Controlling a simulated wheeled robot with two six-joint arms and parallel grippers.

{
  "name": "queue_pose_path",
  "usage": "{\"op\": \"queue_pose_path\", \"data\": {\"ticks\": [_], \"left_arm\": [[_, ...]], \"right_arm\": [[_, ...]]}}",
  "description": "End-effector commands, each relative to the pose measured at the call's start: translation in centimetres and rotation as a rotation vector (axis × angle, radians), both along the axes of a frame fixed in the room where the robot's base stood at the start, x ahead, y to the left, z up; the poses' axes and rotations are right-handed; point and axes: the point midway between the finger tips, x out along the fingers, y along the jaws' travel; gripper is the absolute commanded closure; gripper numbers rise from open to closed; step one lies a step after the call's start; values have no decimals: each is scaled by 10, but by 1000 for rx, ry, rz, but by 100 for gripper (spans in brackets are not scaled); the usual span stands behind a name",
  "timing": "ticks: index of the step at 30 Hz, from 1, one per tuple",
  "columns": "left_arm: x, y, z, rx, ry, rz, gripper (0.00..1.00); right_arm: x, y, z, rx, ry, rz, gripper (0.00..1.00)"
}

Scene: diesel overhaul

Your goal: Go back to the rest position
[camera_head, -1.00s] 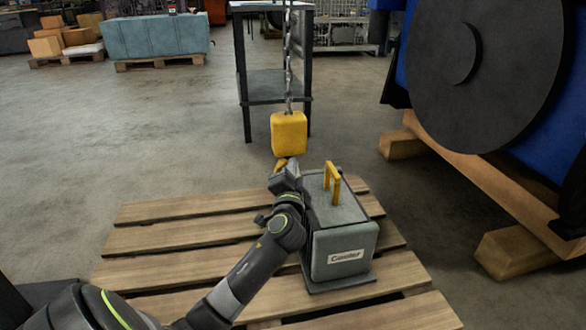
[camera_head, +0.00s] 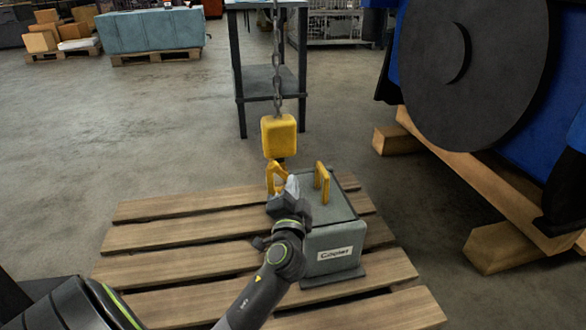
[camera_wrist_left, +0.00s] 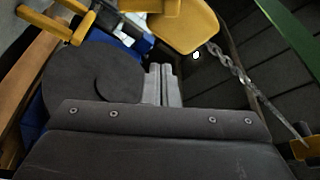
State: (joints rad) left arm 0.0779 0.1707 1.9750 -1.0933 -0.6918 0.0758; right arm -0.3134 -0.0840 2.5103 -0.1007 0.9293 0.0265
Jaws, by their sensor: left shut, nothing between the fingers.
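The yellow hoist block (camera_head: 279,137) hangs on a chain above the pallet, with its yellow hook (camera_head: 274,179) below it. My left gripper (camera_head: 289,188) is shut and empty, just in front of the hook and beside the left edge of the grey cooler (camera_head: 333,235). I cannot tell whether it touches either one. The cooler sits on the pallet with a yellow handle (camera_head: 322,182) on top. In the left wrist view the shut fingers (camera_wrist_left: 160,84) point toward the background, with the hoist block (camera_wrist_left: 180,25) above them. My right gripper is not in view.
The wooden pallet (camera_head: 180,235) lies under the cooler, its left part bare. A dark metal stand (camera_head: 240,80) is behind the chain. A large blue machine with a black disc (camera_head: 475,70) stands on timber at the right. Open floor (camera_head: 130,130) lies at the left.

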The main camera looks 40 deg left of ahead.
Motion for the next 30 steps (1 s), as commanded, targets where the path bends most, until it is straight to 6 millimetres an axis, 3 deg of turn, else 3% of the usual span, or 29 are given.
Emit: {"op": "queue_pose_path", "data": {"ticks": [6,24,28,30], "left_arm": [[-10,-7,-3,1,0,1,100],[-11,-9,-2,-1,-3,-11,100],[-13,-25,7,-23,-36,-115,100],[-18,-43,17,-47,-78,-222,100]], "right_arm": [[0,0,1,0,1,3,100],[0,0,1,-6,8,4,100],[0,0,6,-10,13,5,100],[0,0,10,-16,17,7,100]]}}
